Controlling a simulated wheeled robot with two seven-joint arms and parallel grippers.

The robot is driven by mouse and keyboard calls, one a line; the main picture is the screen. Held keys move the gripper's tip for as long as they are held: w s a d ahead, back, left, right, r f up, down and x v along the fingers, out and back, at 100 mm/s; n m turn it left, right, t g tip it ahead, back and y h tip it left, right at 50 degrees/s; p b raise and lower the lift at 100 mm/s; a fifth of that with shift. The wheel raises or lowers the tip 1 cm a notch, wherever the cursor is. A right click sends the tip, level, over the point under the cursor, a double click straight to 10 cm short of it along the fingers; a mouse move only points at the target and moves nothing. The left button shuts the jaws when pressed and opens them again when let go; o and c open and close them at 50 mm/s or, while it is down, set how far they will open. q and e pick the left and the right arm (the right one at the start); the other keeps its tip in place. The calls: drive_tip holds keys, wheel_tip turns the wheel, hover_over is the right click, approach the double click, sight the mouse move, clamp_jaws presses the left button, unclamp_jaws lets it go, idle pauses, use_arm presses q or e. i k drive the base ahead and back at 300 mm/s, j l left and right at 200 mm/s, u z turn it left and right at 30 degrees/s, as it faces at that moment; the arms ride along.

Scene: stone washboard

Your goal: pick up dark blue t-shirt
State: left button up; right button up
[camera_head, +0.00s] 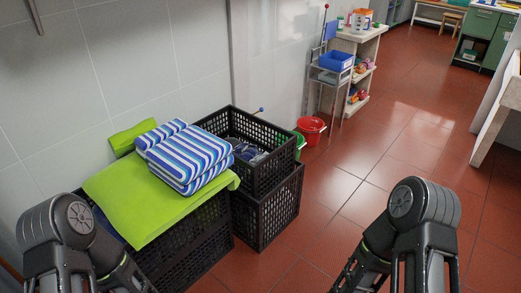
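No dark blue t-shirt can be made out for certain. A small bluish-grey bundle (248,152) lies in the open black crate (284,163) and is partly hidden by the crate's wall and the striped cloth. Its exact form is too small to tell. A folded blue-and-white striped cloth (186,154) lies on a lime green cloth (137,203) spread over the left stack of black crates. My arms show at the bottom left and bottom right, with the crates between them. Neither gripper's fingers are in view.
A rolled green cloth (132,137) rests against the tiled wall behind the striped cloth. A red bucket (311,128) stands on the floor past the crates. A shelf cart (358,50) and a chair with a blue bin (336,61) stand farther back. The red tiled floor (345,185) right of the crates is clear.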

sight(246, 151)
drive_tip(key=i+l, duration=0.3)
drive_tip(key=i+l+u, duration=0.1)
drive_tip(key=i+l, duration=0.2)
drive_tip(key=l, duration=0.2)
drive_tip(key=i+l, duration=0.3)
drive_tip(key=l, duration=0.15)
drive_tip(key=i+l, duration=0.3)
drive_tip(key=i+l+u, duration=0.1)
drive_tip(key=i+l, duration=0.2)
drive_tip(key=l, duration=0.25)
drive_tip(key=i+l, duration=0.3)
drive_tip(key=l, duration=0.15)
drive_tip(key=u, duration=0.05)
